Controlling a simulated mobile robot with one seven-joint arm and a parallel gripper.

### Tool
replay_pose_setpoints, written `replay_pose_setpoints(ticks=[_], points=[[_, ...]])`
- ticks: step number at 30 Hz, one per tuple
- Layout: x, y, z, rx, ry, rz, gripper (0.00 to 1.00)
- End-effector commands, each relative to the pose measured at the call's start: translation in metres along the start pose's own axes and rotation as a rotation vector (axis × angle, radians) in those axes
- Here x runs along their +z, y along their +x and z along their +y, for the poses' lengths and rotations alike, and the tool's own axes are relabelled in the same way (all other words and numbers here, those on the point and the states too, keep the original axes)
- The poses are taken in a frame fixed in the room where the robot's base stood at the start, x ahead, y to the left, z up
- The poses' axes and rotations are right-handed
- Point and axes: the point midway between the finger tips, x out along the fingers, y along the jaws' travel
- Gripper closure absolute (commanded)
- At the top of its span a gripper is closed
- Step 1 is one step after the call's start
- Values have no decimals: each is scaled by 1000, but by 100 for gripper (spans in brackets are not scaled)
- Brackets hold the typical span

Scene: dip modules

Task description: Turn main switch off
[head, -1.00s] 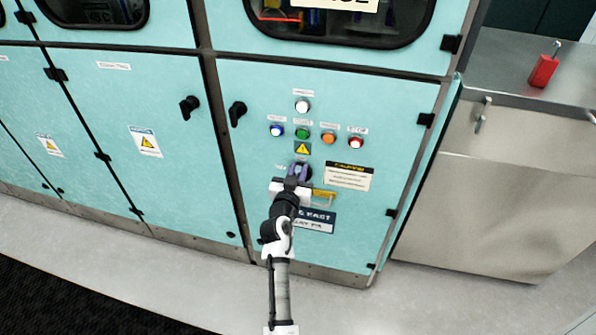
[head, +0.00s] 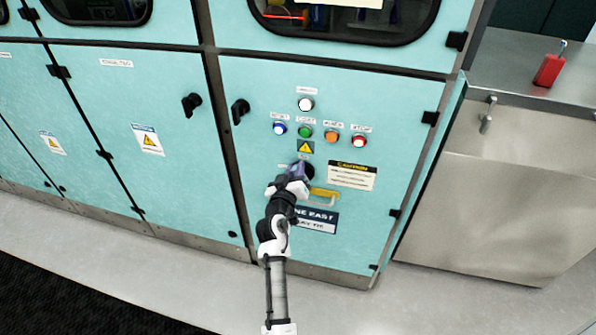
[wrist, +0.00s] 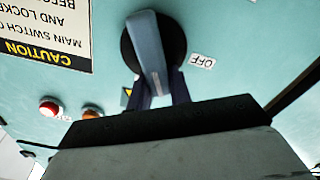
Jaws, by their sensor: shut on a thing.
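The main switch is a round black knob base with a grey-blue handle (wrist: 150,55) on the teal cabinet panel. In the wrist view the handle is slightly tilted, and an OFF label (wrist: 202,61) sits beside the knob. In the head view the switch (head: 308,168) is largely hidden by my gripper (head: 298,172), below the yellow warning triangle. My gripper, also in the wrist view (wrist: 163,92), is shut on the handle, with one dark finger on each side of it.
Lit buttons, including a red one (head: 359,142), sit above the switch. A red object (head: 548,71) stands on the metal counter at right.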

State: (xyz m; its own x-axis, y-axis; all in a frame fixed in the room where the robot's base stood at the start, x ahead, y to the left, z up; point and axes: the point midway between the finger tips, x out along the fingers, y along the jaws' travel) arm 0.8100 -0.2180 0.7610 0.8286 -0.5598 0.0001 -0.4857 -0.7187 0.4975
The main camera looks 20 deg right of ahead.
Motion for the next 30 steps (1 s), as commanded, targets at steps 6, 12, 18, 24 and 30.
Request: replay_pose_setpoints(ticks=[6, 12, 18, 24, 30], points=[[1, 0, -7, -1, -207, -1, 100], [2, 0, -12, -1, -397, -1, 100], [5, 0, -17, -2, -587, -1, 100], [8, 0, -21, -2, -763, 1, 100], [11, 0, -23, -1, -906, 0, 100]])
